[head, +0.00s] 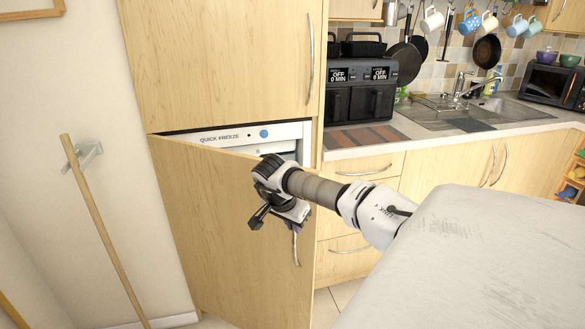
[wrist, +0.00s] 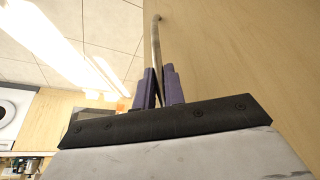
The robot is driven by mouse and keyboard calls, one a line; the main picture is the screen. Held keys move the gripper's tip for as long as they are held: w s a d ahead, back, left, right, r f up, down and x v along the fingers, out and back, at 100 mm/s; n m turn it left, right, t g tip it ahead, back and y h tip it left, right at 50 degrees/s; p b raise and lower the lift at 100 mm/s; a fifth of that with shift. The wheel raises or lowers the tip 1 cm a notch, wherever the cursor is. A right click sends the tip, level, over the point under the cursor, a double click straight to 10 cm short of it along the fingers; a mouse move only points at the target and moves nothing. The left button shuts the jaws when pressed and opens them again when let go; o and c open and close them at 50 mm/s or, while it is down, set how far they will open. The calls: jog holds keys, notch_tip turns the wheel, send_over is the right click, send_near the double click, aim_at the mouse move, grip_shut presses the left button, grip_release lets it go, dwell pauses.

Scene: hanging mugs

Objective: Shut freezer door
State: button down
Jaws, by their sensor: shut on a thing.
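The freezer door (head: 215,215) is a light wood panel in the lower part of the tall cabinet. It stands partly open, swung out toward me. The white freezer top with a "QUICK FREEZE" label (head: 220,138) shows behind its upper edge. My gripper (head: 292,222) is at the door's front, near its right edge. In the wrist view the purple fingers of my gripper (wrist: 160,88) are shut on the thin metal door handle (wrist: 156,45). The handle's lower end (head: 296,250) shows below my gripper in the head view. Most of the freezer's inside is hidden by the door.
An upper cabinet door (head: 220,60) above is closed. Wooden drawers (head: 350,215) and a counter with a black air fryer (head: 362,85) stand to the right. A wooden pole (head: 105,235) leans at the left wall. Mugs (head: 432,20) hang at the back.

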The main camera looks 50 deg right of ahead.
jog(key=c, duration=1.5)
grip_release()
jog(key=shift+r, duration=0.15)
jog(key=p+v, duration=0.7)
jog(key=v, duration=0.6)
jog(key=shift+a+r, duration=0.2)
jog(key=shift+r, duration=0.05)
